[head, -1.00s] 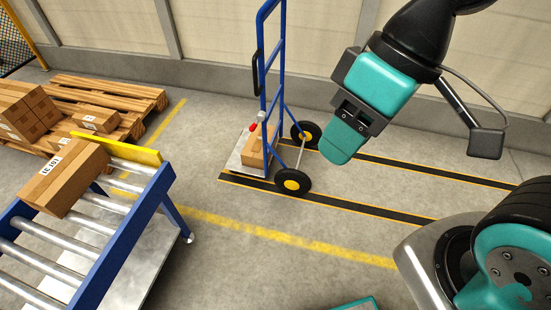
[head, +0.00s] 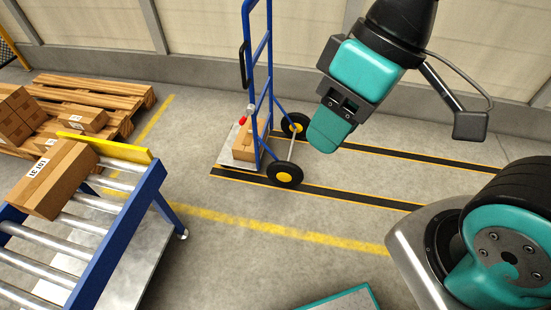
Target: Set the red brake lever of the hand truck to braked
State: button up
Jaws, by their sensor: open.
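The blue hand truck (head: 257,72) stands upright on the floor at the picture's middle, with black wheels and yellow hubs. Its red brake lever (head: 242,121) shows small on the left side of the frame, low down, above the toe plate. A cardboard box (head: 245,145) rests on the toe plate. My gripper (head: 328,132) is in the air in front and to the right of the truck, apart from the lever. It is open and nothing shows in it. From this angle its fingers overlap one another. The lever's exact setting is too small to tell.
Black and yellow floor strips (head: 340,195) run right from the truck. The floor between truck and conveyor is clear.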

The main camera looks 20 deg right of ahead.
aim_at(250, 109)
jog(key=u, duration=0.1)
jog(key=i, duration=1.85)
